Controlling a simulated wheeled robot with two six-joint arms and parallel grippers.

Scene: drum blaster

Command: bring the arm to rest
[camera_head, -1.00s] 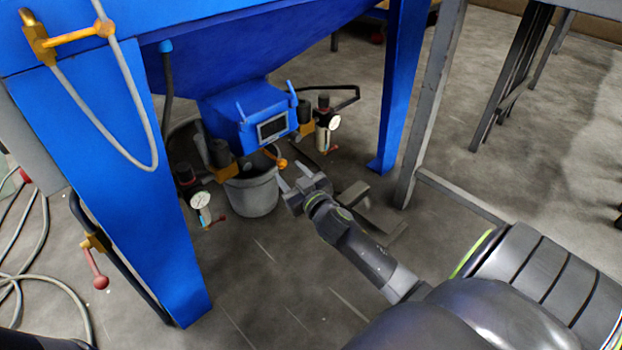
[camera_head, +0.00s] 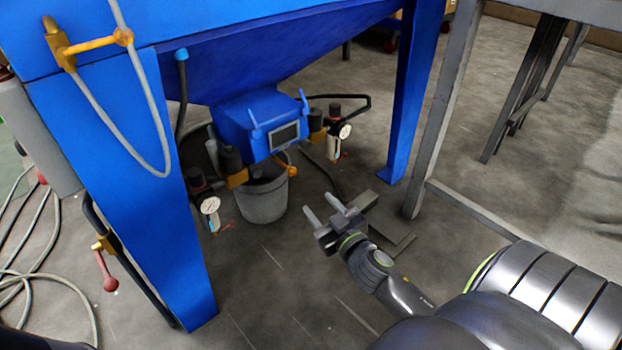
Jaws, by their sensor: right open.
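My right arm comes in from the lower right of the head view. Its gripper (camera_head: 322,212) is open, with two light fingers apart and nothing between them. It is in free space in front of and to the right of the grey bucket (camera_head: 264,199), apart from it. The bucket stands under the blue hopper outlet (camera_head: 262,124) of the blaster. My left gripper is not in view.
Blue machine legs stand at left (camera_head: 140,190) and right (camera_head: 412,95). A grey metal frame (camera_head: 440,120) is right of the gripper. Gauges (camera_head: 209,205) and valves flank the outlet. Grey hoses (camera_head: 40,230) lie at far left. The floor in front is clear.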

